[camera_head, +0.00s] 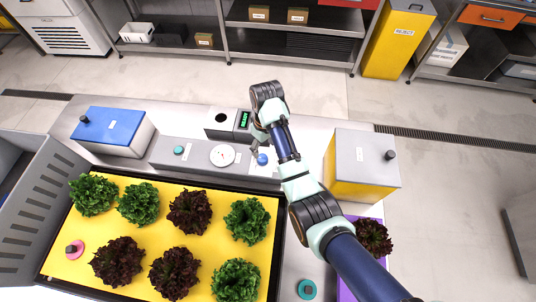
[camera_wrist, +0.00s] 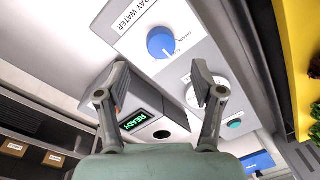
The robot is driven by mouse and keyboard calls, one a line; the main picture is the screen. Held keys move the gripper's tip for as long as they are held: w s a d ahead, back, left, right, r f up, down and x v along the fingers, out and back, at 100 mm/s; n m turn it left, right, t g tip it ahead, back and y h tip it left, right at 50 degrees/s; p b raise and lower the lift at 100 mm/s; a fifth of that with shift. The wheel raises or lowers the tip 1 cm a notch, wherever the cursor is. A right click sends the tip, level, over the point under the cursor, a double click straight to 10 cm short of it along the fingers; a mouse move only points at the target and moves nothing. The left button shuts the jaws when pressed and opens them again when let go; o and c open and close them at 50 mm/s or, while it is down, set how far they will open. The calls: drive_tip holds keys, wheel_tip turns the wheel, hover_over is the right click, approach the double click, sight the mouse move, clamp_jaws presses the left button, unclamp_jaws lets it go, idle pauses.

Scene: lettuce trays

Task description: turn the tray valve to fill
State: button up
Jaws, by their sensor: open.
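The tray valve is a round blue knob (camera_wrist: 161,42) on a grey panel (camera_wrist: 195,50) marked "TRAY WATER" in the wrist view. A small label, which seems to read "DRAIN", sits beside the knob. In the head view the blue knob (camera_head: 262,159) is at the panel's right end, beside my gripper (camera_head: 257,146). In the wrist view my gripper (camera_wrist: 160,82) is open and empty, its fingers wide apart. The knob shows beyond the fingertips, apart from them.
A gauge (camera_head: 222,155) and a teal button (camera_head: 178,149) share the panel. A device with a green "READY" display (camera_head: 244,120) stands behind it. A yellow-grey box (camera_head: 362,165) is to the right, a blue-lidded box (camera_head: 108,128) to the left. The black-rimmed lettuce tray (camera_head: 278,240) lies in front.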

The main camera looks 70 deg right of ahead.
sight(263, 158)
drive_tip(key=f, duration=0.7)
drive_tip(key=shift+w+a, duration=0.1)
drive_tip(key=shift+a, duration=0.15)
drive_tip(key=c, duration=1.1)
drive_tip(key=shift+c, duration=0.2)
drive_tip(key=shift+r+m+p, duration=0.1)
drive_tip(key=shift+m+p, duration=0.2)
drive_tip(key=shift+p, duration=0.05)
drive_tip(key=m+p, duration=0.2)
drive_tip(key=m, duration=0.1)
drive_tip(key=shift+r+m+p, duration=0.1)
drive_tip(key=shift+m+p, duration=0.2)
drive_tip(key=shift+m, duration=0.1)
drive_tip(key=m+p, duration=0.2)
drive_tip(key=m, duration=0.3)
drive_tip(key=shift+a+h, duration=0.1)
drive_tip(key=shift+h, duration=0.2)
drive_tip(key=shift+m, duration=0.4)
drive_tip(key=o, duration=1.1)
